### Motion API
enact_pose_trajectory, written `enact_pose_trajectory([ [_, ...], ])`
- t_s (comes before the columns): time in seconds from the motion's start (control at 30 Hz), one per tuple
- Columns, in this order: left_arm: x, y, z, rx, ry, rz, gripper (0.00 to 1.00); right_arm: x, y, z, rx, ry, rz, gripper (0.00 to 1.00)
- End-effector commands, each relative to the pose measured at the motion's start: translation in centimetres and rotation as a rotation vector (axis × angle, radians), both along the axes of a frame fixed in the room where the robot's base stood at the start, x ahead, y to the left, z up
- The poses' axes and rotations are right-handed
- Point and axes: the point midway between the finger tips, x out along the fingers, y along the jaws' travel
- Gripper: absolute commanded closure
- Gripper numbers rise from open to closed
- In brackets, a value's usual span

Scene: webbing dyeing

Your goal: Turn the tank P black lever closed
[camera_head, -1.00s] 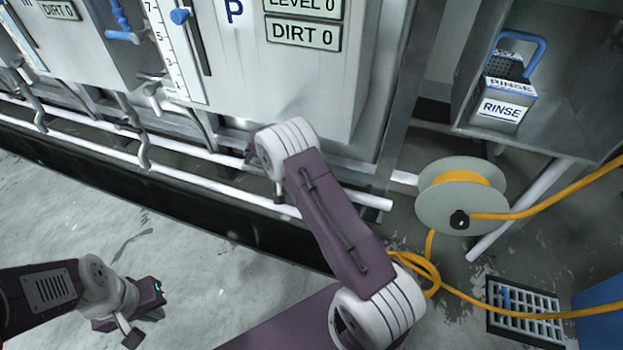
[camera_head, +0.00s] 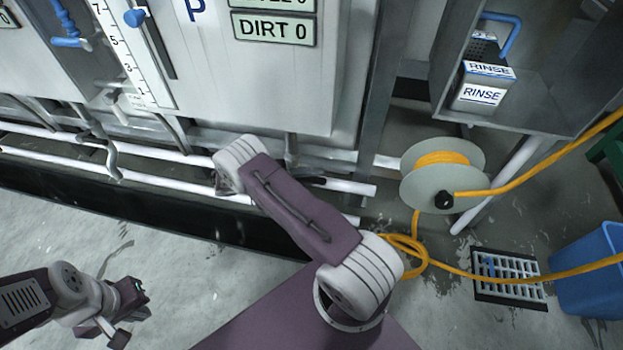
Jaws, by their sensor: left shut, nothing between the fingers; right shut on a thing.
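Tank P, with a blue letter P on its pale front (camera_head: 255,85), stands at the upper middle above white pipes. A small dark piece (camera_head: 313,182) shows at the pipe below it, just right of my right arm; I cannot tell whether it is the black lever. My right arm reaches up and left in front of the pipes below the tank. Its gripper is hidden behind the arm. My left gripper (camera_head: 140,298) is shut and empty above the floor at the lower left, away from the tank.
White pipes (camera_head: 160,153) run along the tank fronts. A spool (camera_head: 418,190) of orange webbing stands right of tank P, with webbing trailing over the floor. A rinse box (camera_head: 480,95) sits on a metal shelf. A blue bin (camera_head: 592,275) and floor grate (camera_head: 510,293) are at the right.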

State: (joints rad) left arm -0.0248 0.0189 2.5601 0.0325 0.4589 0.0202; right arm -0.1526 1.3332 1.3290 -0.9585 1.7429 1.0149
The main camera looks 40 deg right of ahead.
Motion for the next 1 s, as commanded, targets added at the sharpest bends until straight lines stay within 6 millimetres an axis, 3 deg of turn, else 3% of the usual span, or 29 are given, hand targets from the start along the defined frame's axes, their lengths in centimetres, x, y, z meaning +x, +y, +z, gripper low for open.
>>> enact_pose_trajectory([
  [0.67,0.01,0.0,-0.28,0.0,0.0,0.0,1.0,-0.05,-0.01,0.41,-0.035,0.046,0.0,1.0],
  [0.7,0.01,0.0,-0.27,0.0,0.0,0.0,1.0,-0.06,-0.01,0.41,-0.035,0.046,0.0,0.69],
  [0.73,0.01,0.0,-0.27,0.0,0.0,0.0,1.0,-0.05,-0.01,0.41,-0.035,0.045,0.0,0.6],
  [1.0,0.01,0.0,-0.27,0.0,0.0,0.0,1.0,-0.02,-0.02,0.39,-0.034,0.042,0.0,0.59],
])
